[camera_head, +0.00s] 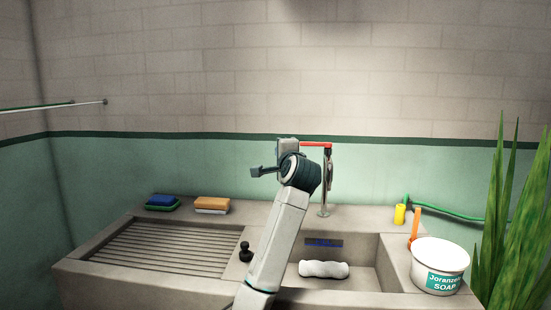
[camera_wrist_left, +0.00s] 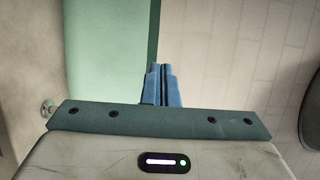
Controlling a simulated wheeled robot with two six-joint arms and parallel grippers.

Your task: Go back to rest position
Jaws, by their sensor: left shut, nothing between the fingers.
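My left gripper (camera_head: 258,171) is raised above the sink counter in the head view, in front of the green wall band, with its fingers pointing left. Its blue fingers are together in the left wrist view (camera_wrist_left: 162,86), with nothing between them. The green band and pale tiled wall lie beyond them. My left arm crosses in front of the middle of the sink unit and hides part of it. My right gripper is in neither view.
The sink counter (camera_head: 380,218) holds a tap (camera_head: 325,180) with a red lever close behind my arm. A sponge (camera_head: 212,203) and a blue-green item (camera_head: 162,201) lie left; a soap bucket (camera_head: 439,262) and a plant (camera_head: 510,230) stand right. A white roll (camera_head: 323,269) lies in the basin.

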